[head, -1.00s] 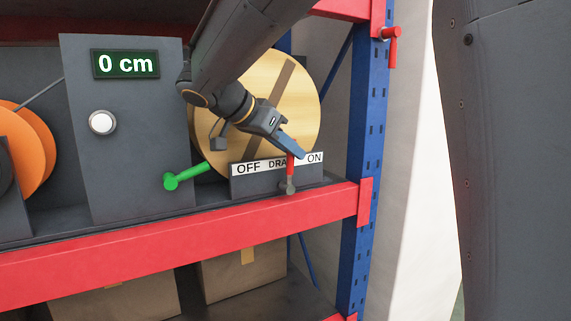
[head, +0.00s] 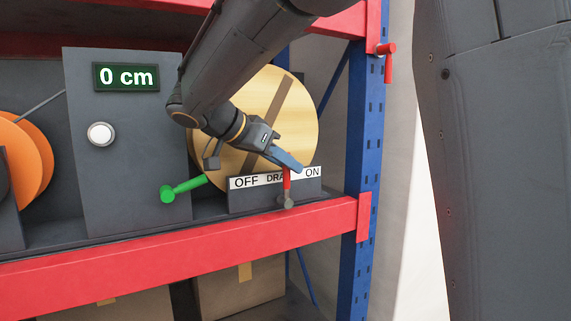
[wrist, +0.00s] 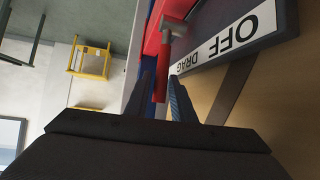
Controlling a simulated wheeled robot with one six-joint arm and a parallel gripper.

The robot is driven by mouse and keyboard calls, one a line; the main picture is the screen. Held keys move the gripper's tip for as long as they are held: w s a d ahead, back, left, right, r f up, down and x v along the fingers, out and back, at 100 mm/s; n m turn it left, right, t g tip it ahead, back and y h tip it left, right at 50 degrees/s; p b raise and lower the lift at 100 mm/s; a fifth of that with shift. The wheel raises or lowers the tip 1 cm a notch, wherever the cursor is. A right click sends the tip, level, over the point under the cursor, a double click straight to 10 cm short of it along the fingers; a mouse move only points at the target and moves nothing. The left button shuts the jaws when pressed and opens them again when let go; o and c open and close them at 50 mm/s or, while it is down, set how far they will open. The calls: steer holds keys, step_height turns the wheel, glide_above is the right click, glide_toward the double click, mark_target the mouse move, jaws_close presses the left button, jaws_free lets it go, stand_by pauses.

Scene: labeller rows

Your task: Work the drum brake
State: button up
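The drum brake lever (head: 287,181) has a red handle on a grey pivot at the front of the drum stand. It stands about upright at the DRAG mark of the white OFF / DRAG / ON label (head: 246,183), hiding its last letter. My gripper (head: 291,165) is at the handle's top. The pale wooden drum (head: 260,100) stands behind, partly hidden by my arm. The ON mark is out of the wrist view.
A grey panel carries a display (head: 126,77) reading 0 cm and a white round button (head: 100,134). A green crank handle (head: 183,189) sticks out left of the label. A red shelf beam (head: 180,245) runs below. A blue upright (head: 363,150) stands at right.

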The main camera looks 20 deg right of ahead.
steer(key=v, duration=0.8)
steer(key=shift+b, duration=0.35)
steer(key=shift+d+f, duration=0.1)
steer(key=s+f+n+g+y+p, duration=0.1)
steer(key=s+f+n+y+p, duration=0.1)
steer(key=s+f, duration=0.5)
steer(key=s+f+n+g+y+p, duration=0.1)
steer(key=s+f+n+y, duration=0.4)
steer(key=f, duration=0.8)
steer(key=s+d+f+n+g+y+p, duration=0.1)
steer(key=s+f+n+y+p, duration=0.2)
steer(key=s+f+n, duration=0.4)
step_height(320, 180, down, 4)
steer(key=shift+s+r+g+y, duration=0.15)
steer(key=shift+s+g+y, duration=0.25)
steer(key=shift+s, duration=0.8)
